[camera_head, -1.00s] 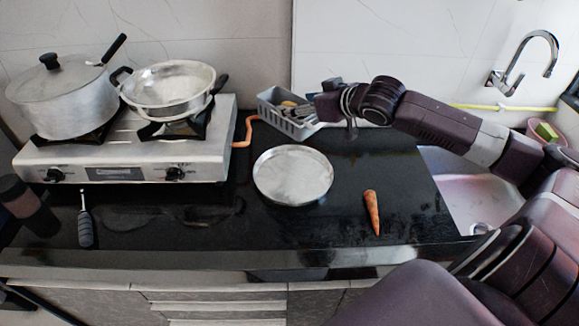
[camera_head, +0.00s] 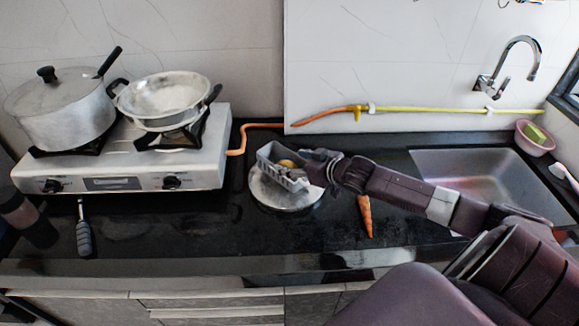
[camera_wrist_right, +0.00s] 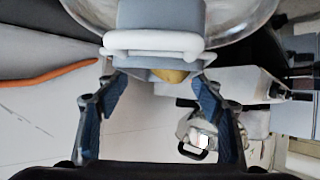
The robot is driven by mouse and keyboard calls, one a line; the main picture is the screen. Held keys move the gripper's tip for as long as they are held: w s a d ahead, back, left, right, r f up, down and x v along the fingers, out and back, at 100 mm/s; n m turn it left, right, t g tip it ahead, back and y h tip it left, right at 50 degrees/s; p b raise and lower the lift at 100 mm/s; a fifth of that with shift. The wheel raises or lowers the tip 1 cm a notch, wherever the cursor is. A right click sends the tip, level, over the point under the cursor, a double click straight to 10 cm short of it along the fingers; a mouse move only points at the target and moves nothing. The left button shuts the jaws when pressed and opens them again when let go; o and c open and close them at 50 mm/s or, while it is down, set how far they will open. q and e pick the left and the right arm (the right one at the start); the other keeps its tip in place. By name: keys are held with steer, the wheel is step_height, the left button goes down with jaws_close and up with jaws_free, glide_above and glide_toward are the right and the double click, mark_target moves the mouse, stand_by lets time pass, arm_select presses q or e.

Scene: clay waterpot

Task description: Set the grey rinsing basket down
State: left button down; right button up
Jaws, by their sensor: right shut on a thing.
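The grey rinsing basket (camera_head: 283,166) has slotted sides and holds something yellowish. It also shows in the right wrist view (camera_wrist_right: 160,18), with its pale rim between my fingers. My right gripper (camera_head: 318,167) is shut on its right end; both fingers show in the wrist view (camera_wrist_right: 157,78). The basket overlaps the far part of a round metal plate (camera_head: 285,200) on the black counter. I cannot tell whether it touches the plate or hangs just above it. My left gripper is not in view.
A carrot (camera_head: 365,216) lies right of the plate, below my right arm. A gas stove (camera_head: 120,165) with a lidded pot (camera_head: 65,115) and a pan (camera_head: 165,98) stands left. The sink (camera_head: 480,175) is at right. Counter behind the basket is clear.

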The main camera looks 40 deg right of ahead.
steer(key=shift+w+a+f, duration=0.1)
steer(key=shift+f, duration=0.45)
steer(key=shift+w+a+f, duration=0.1)
steer(key=shift+f, duration=0.4)
steer(key=shift+d, duration=0.15)
steer(key=shift+s+f, duration=0.1)
steer(key=shift+f, duration=0.05)
steer(key=o, duration=1.6)
steer(key=shift+f, duration=0.15)
steer(key=o, duration=0.4)
steer(key=shift+o, duration=0.2)
steer(key=shift+r, duration=0.25)
steer(key=v, duration=1.2)
steer(key=shift+p, duration=0.3)
